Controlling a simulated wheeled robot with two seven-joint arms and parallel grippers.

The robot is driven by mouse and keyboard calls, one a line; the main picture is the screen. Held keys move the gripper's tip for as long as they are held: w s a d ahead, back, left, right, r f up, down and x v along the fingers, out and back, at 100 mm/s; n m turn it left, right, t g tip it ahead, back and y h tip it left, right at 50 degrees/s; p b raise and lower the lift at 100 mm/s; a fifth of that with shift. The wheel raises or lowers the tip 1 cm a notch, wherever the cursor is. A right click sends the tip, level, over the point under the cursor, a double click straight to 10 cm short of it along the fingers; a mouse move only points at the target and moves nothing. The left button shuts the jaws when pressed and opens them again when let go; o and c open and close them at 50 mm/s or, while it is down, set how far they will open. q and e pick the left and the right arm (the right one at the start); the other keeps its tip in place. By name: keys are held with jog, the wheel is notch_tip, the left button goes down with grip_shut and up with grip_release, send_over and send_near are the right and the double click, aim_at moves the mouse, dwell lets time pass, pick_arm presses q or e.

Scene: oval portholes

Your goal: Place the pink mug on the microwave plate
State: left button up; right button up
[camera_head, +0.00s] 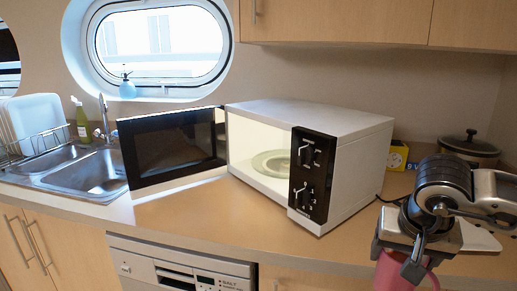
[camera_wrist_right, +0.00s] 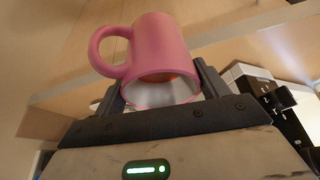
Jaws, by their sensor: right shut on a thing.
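The pink mug (camera_head: 392,274) is at the lower right of the head view, in front of the counter edge. My right gripper (camera_head: 410,245) is shut on it. In the right wrist view the mug (camera_wrist_right: 166,50) sits between the two fingers of the right gripper (camera_wrist_right: 162,95), with its handle to the left and its pale inside partly showing. The microwave (camera_head: 350,115) stands on the counter with its door (camera_head: 170,150) swung open to the left. The round microwave plate (camera_head: 270,163) lies inside, partly hidden by the control panel. My left gripper is not in view.
The open door stands over the counter (camera_head: 190,215) left of the cavity. A sink (camera_head: 85,175) with a tap and dish rack is at the left. A lidded pot (camera_head: 468,150) and a yellow clock (camera_head: 397,156) are behind the right arm. Cabinets (camera_head: 340,20) hang above.

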jog(key=s+a+f+n+y, duration=0.1)
jog(key=s+a+f+n, duration=0.3)
jog(key=s+a+f, duration=0.2)
jog(key=shift+s+a+f+y, duration=0.15)
jog(key=shift+s+f+y, duration=0.15)
jog(key=shift+f, duration=0.15)
